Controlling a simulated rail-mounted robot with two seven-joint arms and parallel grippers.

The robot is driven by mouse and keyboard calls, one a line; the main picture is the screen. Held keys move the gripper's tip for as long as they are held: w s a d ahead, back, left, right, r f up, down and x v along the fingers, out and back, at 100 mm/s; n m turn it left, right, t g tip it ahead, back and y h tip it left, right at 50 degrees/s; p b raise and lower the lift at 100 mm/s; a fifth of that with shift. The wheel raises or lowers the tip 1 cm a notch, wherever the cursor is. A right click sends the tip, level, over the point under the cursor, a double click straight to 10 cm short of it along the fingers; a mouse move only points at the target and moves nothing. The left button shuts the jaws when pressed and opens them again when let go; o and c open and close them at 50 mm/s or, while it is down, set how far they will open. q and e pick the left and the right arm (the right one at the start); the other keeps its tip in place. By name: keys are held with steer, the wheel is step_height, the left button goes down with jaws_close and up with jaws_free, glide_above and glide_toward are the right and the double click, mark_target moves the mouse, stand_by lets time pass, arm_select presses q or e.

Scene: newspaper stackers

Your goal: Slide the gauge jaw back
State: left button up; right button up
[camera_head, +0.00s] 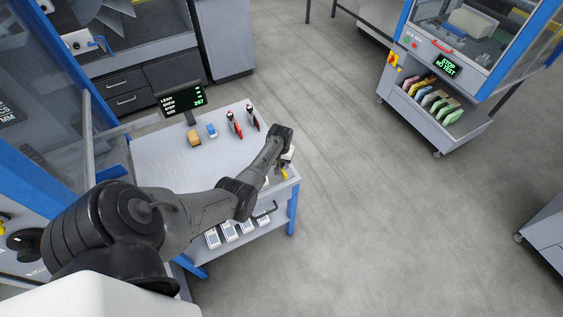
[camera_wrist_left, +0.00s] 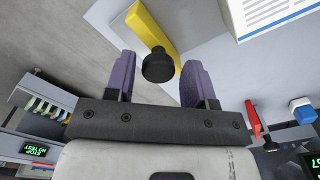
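My left gripper (camera_head: 287,157) hangs over the right edge of the grey table in the head view, and its fingers are mostly hidden there. In the left wrist view its two purple fingers (camera_wrist_left: 159,80) are apart. A round black knob (camera_wrist_left: 158,64) shows between them, with a gap on both sides. The knob is beside a yellow bar (camera_wrist_left: 152,27), which looks like part of the gauge. A bit of yellow (camera_head: 284,174) also shows below the gripper in the head view. I cannot make out the jaw itself. My right gripper is not in view.
A small display (camera_head: 183,101) stands at the back. A lower shelf holds several white items.

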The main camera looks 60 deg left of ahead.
mark_target(281, 163)
arm_select(q)
steer(key=shift+o, duration=0.6)
steer(key=shift+r, duration=0.3)
step_height(281, 163, up, 13)
steer(key=p, duration=0.3)
steer(key=shift+r, duration=0.1)
